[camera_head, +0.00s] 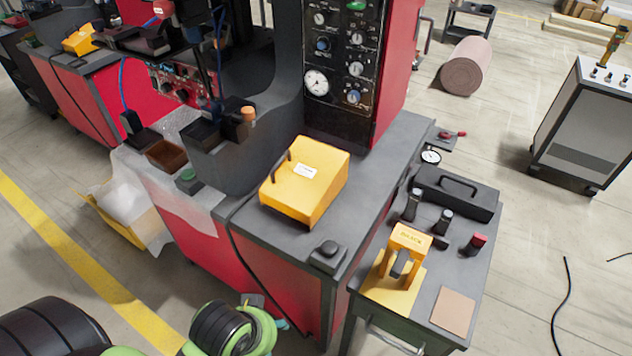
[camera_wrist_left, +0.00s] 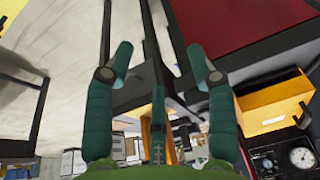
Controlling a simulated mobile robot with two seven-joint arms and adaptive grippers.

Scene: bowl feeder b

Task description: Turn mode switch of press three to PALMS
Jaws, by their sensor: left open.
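The press (camera_head: 290,90) stands at the upper middle of the head view with a dark control panel (camera_head: 340,50). The panel carries several dials and knobs and a green button (camera_head: 356,5). Their labels are too small to read, so I cannot tell which one is the mode switch or its setting. In the head view my left arm is low, in front of the press bench and well away from the panel. My right gripper is not in view.
A yellow box (camera_head: 305,180) and a small black button box (camera_head: 328,256) sit on the bench. Another red bench (camera_head: 70,95) is at the left.

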